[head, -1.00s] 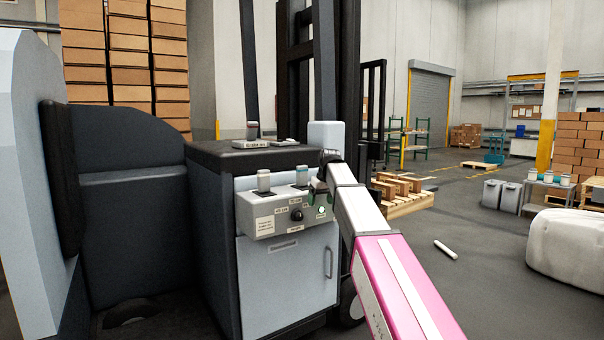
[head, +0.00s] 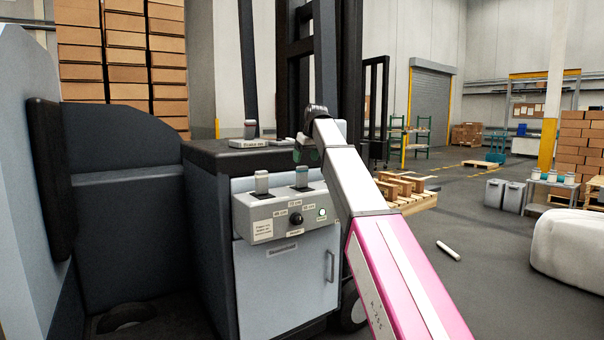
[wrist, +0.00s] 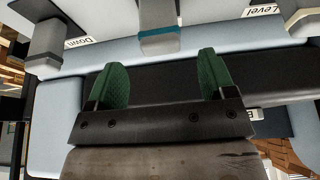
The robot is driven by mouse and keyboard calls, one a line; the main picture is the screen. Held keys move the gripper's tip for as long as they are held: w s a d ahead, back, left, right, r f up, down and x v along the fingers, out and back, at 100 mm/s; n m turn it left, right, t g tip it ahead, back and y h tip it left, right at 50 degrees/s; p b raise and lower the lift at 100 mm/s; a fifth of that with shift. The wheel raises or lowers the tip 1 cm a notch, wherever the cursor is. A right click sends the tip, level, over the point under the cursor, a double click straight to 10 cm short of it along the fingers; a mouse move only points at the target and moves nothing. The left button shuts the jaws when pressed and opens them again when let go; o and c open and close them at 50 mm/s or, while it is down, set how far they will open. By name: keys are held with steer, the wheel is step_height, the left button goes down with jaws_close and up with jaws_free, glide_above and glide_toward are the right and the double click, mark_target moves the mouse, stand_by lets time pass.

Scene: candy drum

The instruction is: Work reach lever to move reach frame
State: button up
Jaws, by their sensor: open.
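A grey control box (head: 285,212) with two upright grey levers is on the front of the truck's console. The left lever (head: 262,182) has a pale cap; the right lever (head: 302,178) shows a teal band. No label naming a reach lever is readable. My gripper (head: 307,154) is above the box's right part, its green fingers partly hidden by my arm. In the wrist view my gripper (wrist: 160,80) is open and empty. A grey lever with a teal band (wrist: 160,28) is beyond the fingertips, roughly centred between them and apart from them.
Another lever (head: 250,130) stands on the dark console top. The black mast (head: 292,70) rises behind. A pallet (head: 412,200) lies beyond my arm. Open floor is to the right.

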mark_target(302, 172)
steer(key=x, duration=0.7)
steer(key=shift+f, duration=0.2)
